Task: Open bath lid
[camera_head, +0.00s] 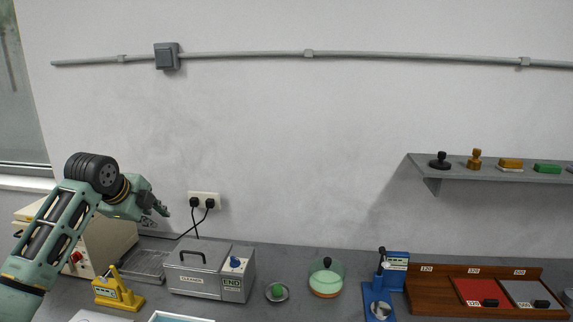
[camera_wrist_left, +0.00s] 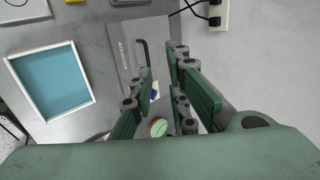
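The bath is a grey metal cleaner box (camera_head: 211,276) on the bench, with a black bar handle (camera_head: 190,256) on its flat lid (camera_head: 206,254). The lid looks shut. A blue knob (camera_head: 235,262) sits at the right of its top. In the left wrist view the lid (camera_wrist_left: 124,60) and handle (camera_wrist_left: 143,52) show beyond the fingers. My left gripper (camera_head: 160,208) is up and to the left of the bath, clear of it. In the left wrist view its fingers (camera_wrist_left: 160,78) are apart with nothing held. My right gripper is not in view.
A wire tray (camera_head: 148,264) and a yellow press (camera_head: 117,289) stand left of the bath. Two plugs with cables (camera_head: 203,202) are on the wall behind.

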